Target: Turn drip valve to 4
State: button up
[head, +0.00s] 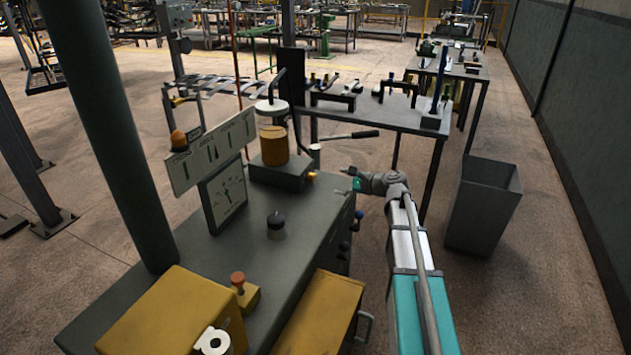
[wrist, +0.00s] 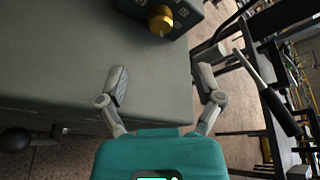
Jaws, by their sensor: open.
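The drip valve is most likely the brass knob (wrist: 160,20) on a dark grey box (wrist: 134,6); pale marks beside it are too small to read. In the head view the knob (head: 311,176) is a small yellow spot on the right end of the box (head: 278,174) under an amber jar (head: 274,145). My gripper (wrist: 160,70) is open and empty, its fingers spread over the cabinet edge, with the knob beyond the fingertips and not touched. In the head view my gripper (head: 347,180) is right of the knob. The valve's setting cannot be read.
A lever with a black handle (head: 350,135) stands behind the box; it is at the right in the wrist view (wrist: 268,92). Dark knobs (head: 357,220) stick out of the cabinet side. A grey bin (head: 483,205) stands to the right. The cabinet top (head: 262,255) near the box is clear.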

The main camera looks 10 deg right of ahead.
aim_at(315, 178)
jog(key=b+x, duration=0.2)
jog(key=x, duration=0.8)
jog(key=shift+w+a+f+b, duration=0.1)
jog(key=shift+w+a+b, duration=0.15)
jog(key=shift+b, duration=0.15)
